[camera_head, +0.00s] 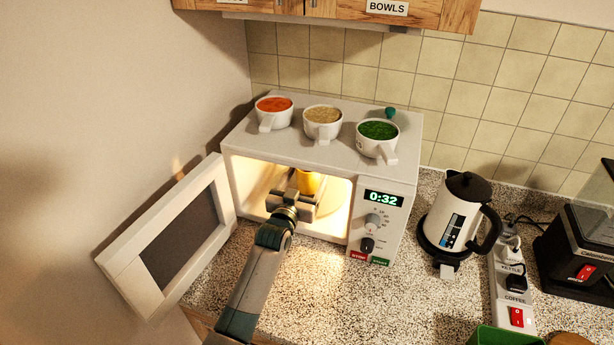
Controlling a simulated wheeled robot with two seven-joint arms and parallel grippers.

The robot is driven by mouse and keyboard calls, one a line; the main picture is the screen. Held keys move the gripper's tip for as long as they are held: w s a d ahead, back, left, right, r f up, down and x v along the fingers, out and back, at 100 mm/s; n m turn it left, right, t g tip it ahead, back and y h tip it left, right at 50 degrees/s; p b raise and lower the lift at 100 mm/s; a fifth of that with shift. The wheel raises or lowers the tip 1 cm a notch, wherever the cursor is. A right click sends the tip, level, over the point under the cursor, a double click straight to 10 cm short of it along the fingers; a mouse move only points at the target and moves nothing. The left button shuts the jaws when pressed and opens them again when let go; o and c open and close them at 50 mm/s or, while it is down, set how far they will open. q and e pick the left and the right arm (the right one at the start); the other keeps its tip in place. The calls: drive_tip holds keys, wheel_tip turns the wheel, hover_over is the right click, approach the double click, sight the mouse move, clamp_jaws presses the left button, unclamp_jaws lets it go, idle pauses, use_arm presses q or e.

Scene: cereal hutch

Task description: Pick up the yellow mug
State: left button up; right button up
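The yellow mug (309,182) stands inside the lit microwave (393,235), whose door (172,236) hangs open to the left. My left arm comes in from the bottom and reaches into the microwave opening. My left gripper (306,190) is at the mug, in front of its lower part and hiding some of it. The fingers are too small and covered to tell whether they are closed on the mug. My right gripper is not in view.
White cups of red (274,108), tan (323,121) and green (378,136) contents stand on the microwave. A kettle (455,220), power strip (512,285) and coffee machine (585,245) are to the right. Speckled counter (330,300) is clear in front.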

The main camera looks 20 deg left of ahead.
use_arm(q)
drive_tip(key=shift+c, duration=0.6)
drive_tip(key=c, duration=1.3)
drive_tip(key=shift+s+r+b, duration=0.1)
drive_tip(key=shift+r+b, duration=0.15)
drive_tip(key=shift+b, duration=0.1)
drive_tip(key=shift+r, duration=0.1)
drive_tip(key=r+b, duration=0.1)
drive_tip(key=r, duration=0.1)
drive_tip(key=s+r+b, duration=0.1)
drive_tip(key=r, duration=0.1)
drive_tip(key=r+b, duration=0.1)
drive_tip(key=r, duration=0.1)
drive_tip(key=shift+s+r, duration=0.1)
drive_tip(key=shift+s, duration=0.2)
drive_tip(key=s+b, duration=0.1)
drive_tip(key=s, duration=0.5)
drive_tip(key=s+d+b, duration=0.1)
drive_tip(key=s+b, duration=0.1)
drive_tip(key=s, duration=0.4)
drive_tip(key=s+b, duration=0.1)
drive_tip(key=s, duration=0.5)
drive_tip(key=shift+d+r+b, duration=0.1)
drive_tip(key=shift+d+b, duration=0.05)
drive_tip(key=shift+b, duration=0.2)
